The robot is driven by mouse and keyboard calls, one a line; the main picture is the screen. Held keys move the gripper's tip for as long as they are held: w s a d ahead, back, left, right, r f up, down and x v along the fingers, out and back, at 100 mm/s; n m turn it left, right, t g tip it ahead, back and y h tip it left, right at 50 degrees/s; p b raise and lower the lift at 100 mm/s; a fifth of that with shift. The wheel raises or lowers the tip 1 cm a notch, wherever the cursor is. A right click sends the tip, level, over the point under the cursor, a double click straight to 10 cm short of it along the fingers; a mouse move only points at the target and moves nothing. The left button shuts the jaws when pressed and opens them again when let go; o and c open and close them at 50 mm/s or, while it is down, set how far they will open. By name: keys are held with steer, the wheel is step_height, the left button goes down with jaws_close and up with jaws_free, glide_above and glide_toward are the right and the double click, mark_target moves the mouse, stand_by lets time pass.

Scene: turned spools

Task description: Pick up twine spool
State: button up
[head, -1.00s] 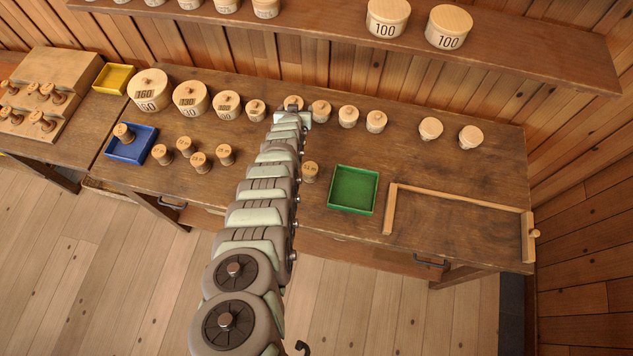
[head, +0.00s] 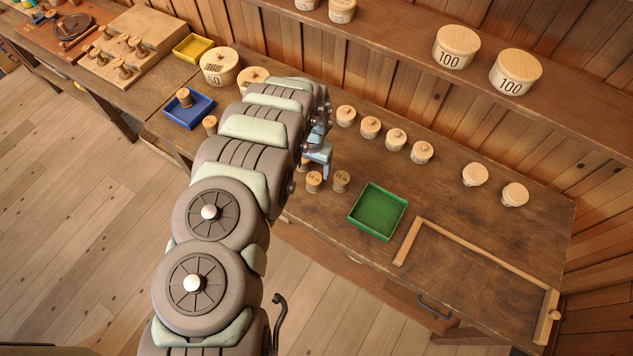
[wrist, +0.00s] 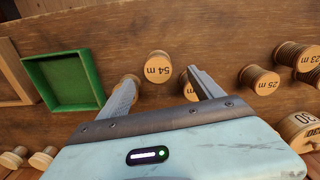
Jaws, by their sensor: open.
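Several wooden twine spools with metre labels stand on the bench. In the wrist view a spool marked 54 m (wrist: 158,67) lies just beyond my fingertips, near the middle. Another spool (wrist: 188,86) is partly hidden behind the right finger, and one shows by the left finger (wrist: 133,80). My gripper (wrist: 162,78) is open, with nothing held between its fingers. In the head view my gripper (head: 324,165) is above the bench, close to two small spools, one (head: 313,182) nearer it and one (head: 341,181) to the right. My arm hides other spools there.
A green tray (head: 377,234) lies right of the spools, and a wooden frame (head: 480,245) is further right. Lidded round tubs stand along the back, such as one at the left (head: 219,68). A blue tray (head: 190,116) holds a spool. A shelf (head: 400,45) runs above.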

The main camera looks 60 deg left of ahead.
mark_target(314, 179)
step_height(314, 179, down, 3)
steer(key=shift+w, duration=0.1)
steer(key=shift+f, duration=0.4)
steer(key=shift+f+p, duration=0.3)
steer(key=shift+p, duration=0.05)
steer(key=shift+w+d+f, duration=0.1)
steer(key=shift+d+f, duration=0.1)
steer(key=shift+f, duration=1.05)
steer(key=shift+f+b, duration=0.4)
steer(key=shift+f, duration=0.6)
steer(key=c, duration=1.5)
